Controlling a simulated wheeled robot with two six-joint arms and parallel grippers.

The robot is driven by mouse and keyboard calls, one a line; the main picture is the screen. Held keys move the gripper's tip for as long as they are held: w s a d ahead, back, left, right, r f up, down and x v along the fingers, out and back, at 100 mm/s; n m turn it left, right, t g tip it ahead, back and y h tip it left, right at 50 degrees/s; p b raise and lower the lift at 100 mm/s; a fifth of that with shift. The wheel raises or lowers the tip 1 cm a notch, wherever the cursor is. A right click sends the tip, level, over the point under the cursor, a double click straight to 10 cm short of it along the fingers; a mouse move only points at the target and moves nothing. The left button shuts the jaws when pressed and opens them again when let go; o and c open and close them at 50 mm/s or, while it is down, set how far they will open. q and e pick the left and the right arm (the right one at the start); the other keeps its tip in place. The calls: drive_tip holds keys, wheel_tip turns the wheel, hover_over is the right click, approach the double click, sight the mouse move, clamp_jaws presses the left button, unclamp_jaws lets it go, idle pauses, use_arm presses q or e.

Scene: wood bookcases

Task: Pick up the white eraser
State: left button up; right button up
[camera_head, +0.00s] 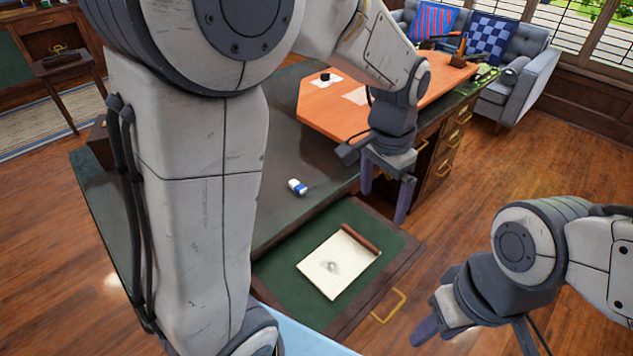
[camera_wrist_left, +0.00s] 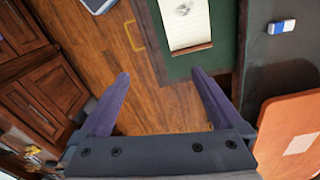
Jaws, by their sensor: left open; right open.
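The white eraser (camera_head: 297,187) has a blue band and lies on the dark desk top, just behind the open drawer. It also shows at the upper right of the left wrist view (camera_wrist_left: 282,26). My left gripper (camera_head: 385,200) is open and empty, pointing down over the right side of the desk, to the right of the eraser and apart from it. Its two fingers show spread in the left wrist view (camera_wrist_left: 160,85), with wood floor and the drawer edge below. My right gripper (camera_head: 433,330) is open and empty at the lower right, over the floor, far from the eraser.
An open green-lined drawer (camera_head: 283,268) holds a notepad (camera_head: 336,264) with a sketch and a brown stick-like object (camera_head: 361,239). An orange board (camera_head: 325,117) with papers lies on the desk (camera_head: 277,115). A grey sofa (camera_head: 536,72) stands behind. My arm hides part of the desk.

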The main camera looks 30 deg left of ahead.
use_arm(q)
drive_tip(key=w+a+f, duration=0.3)
drive_tip(key=w+a, duration=0.3)
drive_tip(key=w, duration=0.1)
drive_tip(key=n+b, duration=0.2)
drive_tip(key=b, duration=0.1)
approach(297, 185)
wheel_tip(297, 185, down, 3)
drive_tip(key=shift+w+r+y, duration=0.15)
drive_tip(key=shift+y, duration=0.15)
drive_tip(key=shift+d+f+p, duration=0.15)
drive_tip(key=shift+f, duration=1.3)
drive_tip(key=shift+d+f+p, duration=0.1)
drive_tip(key=shift+f+p, duration=0.05)
drive_tip(key=shift+f, duration=1.3)
drive_tip(key=c, duration=1.3)
use_arm(e)
wheel_tip(297, 185, down, 3)
drive_tip(key=shift+f, duration=0.15)
